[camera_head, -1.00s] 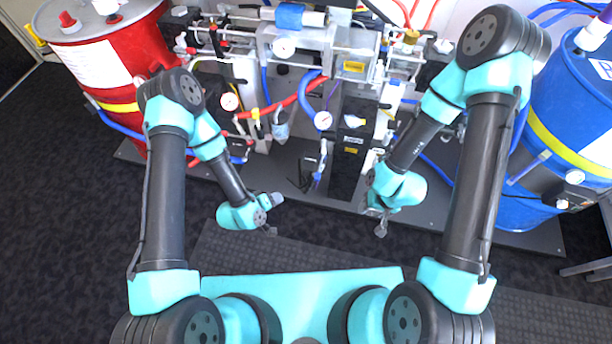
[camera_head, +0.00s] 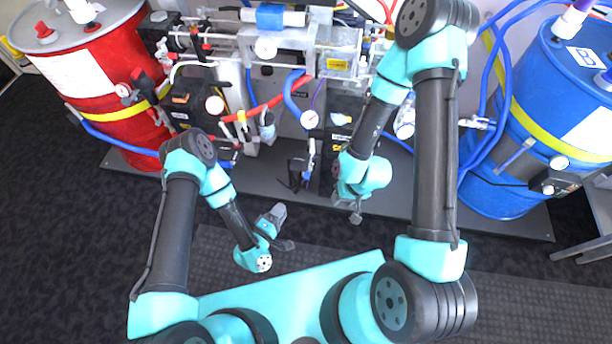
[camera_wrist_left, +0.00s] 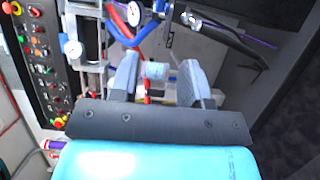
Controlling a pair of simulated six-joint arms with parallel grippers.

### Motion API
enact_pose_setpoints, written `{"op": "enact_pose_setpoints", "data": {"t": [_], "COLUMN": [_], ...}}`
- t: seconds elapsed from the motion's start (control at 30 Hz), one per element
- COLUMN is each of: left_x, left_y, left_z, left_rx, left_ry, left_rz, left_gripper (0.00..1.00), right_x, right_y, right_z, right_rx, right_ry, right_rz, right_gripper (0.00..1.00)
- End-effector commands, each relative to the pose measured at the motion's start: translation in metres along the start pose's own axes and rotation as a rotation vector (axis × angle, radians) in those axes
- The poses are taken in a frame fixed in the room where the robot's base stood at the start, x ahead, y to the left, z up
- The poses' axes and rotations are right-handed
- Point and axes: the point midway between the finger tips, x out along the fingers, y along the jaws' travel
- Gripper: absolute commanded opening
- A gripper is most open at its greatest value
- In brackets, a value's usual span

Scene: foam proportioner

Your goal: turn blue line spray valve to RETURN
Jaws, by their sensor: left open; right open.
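The blue hose (camera_head: 293,98) loops down the front of the proportioner, and it also shows in the left wrist view (camera_wrist_left: 118,27). A slim fitting with blue parts (camera_head: 311,150) hangs below the gauge; I cannot tell whether it is the spray valve, nor read any valve's setting. My left gripper (camera_head: 281,229) is open and empty, in front of the machine's base and apart from it. In the left wrist view its fingers (camera_wrist_left: 158,82) are spread, with a pale blue cylinder (camera_wrist_left: 155,70) visible beyond them. My right gripper (camera_head: 347,209) is open and empty, low at the machine's front.
A red drum (camera_head: 90,75) stands at left and a blue drum (camera_head: 545,120) at right, both with hoses. A red hose (camera_head: 265,108) crosses the machine. A panel of coloured buttons (camera_wrist_left: 45,65) is at left in the wrist view. The dark floor at front left is clear.

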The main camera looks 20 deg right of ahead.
Motion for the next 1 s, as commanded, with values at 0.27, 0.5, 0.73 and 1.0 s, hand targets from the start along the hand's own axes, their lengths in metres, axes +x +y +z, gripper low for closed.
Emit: {"op": "enact_pose_setpoints", "data": {"t": [0.27, 0.5, 0.73, 1.0], "left_x": [0.015, 0.045, 0.081, 0.127], "left_y": [0.000, 0.000, 0.000, 0.000], "left_z": [0.000, 0.001, 0.001, 0.001], "left_rx": [0.004, 0.005, 0.005, 0.004], "left_ry": [-0.003, -0.005, -0.004, -0.003], "left_rz": [-0.001, 0.001, 0.001, 0.002], "left_gripper": [0.43, 0.43, 0.43, 0.43], "right_x": [0.000, 0.000, 0.000, 0.000], "right_y": [0.000, 0.000, 0.000, 0.000], "right_z": [0.000, 0.000, 0.000, 0.000], "right_rx": [0.000, 0.000, 0.000, 0.000], "right_ry": [0.000, 0.000, 0.000, 0.000], "right_rz": [0.000, 0.000, 0.000, 0.000], "right_gripper": [0.43, 0.43, 0.43, 0.43]}}
